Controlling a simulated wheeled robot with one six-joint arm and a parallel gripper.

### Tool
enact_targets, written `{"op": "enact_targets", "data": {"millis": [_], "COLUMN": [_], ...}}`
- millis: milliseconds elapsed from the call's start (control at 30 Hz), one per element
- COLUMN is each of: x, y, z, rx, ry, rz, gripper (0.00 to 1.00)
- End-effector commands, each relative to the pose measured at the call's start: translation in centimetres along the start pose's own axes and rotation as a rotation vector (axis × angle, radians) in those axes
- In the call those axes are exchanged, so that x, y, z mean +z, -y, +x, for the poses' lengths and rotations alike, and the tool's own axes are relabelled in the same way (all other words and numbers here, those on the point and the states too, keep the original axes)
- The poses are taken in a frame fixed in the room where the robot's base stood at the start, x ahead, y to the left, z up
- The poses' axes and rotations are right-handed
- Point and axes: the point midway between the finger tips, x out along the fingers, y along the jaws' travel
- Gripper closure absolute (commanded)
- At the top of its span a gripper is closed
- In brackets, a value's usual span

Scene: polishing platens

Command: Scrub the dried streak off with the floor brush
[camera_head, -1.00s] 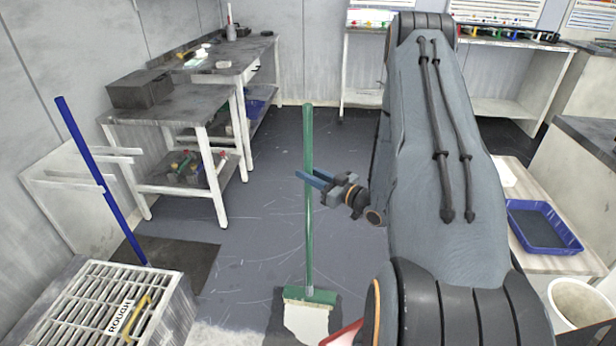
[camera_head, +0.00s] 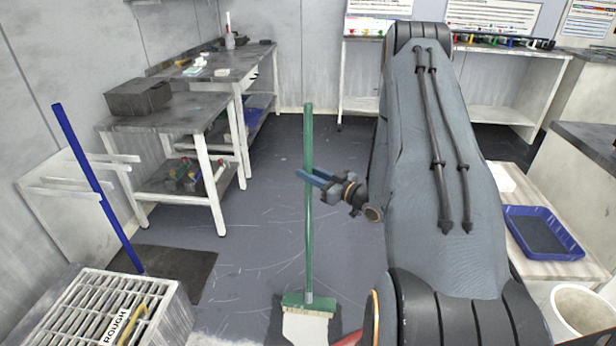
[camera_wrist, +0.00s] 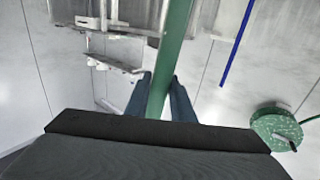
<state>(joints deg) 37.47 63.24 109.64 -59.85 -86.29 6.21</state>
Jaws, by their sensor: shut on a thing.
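The floor brush has a long green handle (camera_head: 307,235), a green head (camera_head: 308,301) and pale bristles (camera_head: 305,328). It stands nearly upright with its head low at the bottom of the head view. My gripper (camera_head: 312,178) is shut on the handle, around its middle. In the wrist view the green handle (camera_wrist: 173,60) passes between my two blue fingers (camera_wrist: 158,98). A pale, whitish patch (camera_head: 212,340) shows on the floor left of the brush head; I cannot tell for sure that it is the dried streak. Whether the bristles touch the floor is unclear.
A grated box labelled ROUGH (camera_head: 95,315) stands at the lower left, with a blue pole (camera_head: 95,185) behind it. Workbenches (camera_head: 165,120) line the left. A blue tray (camera_head: 543,235) and a white bucket (camera_head: 580,312) are at right. The middle floor is open.

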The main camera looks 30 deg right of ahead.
Motion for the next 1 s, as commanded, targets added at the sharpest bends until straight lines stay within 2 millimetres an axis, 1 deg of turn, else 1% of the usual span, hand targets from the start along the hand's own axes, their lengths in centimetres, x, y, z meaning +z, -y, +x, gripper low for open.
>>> {"op": "enact_targets", "data": {"millis": [100, 233, 667, 1000], "x": [0.1, -0.1, -0.3, -0.2], "y": [-0.8, -1.4, -1.8, -3.8], "z": [0.6, 1.0, 1.2, 2.5], "rx": [0.0, 0.0, 0.0, 0.001], "ry": [0.001, 0.0, -0.004, -0.005], "rz": [-0.004, -0.005, -0.006, -0.007], "gripper": [1.0, 1.0, 1.0, 1.0]}}
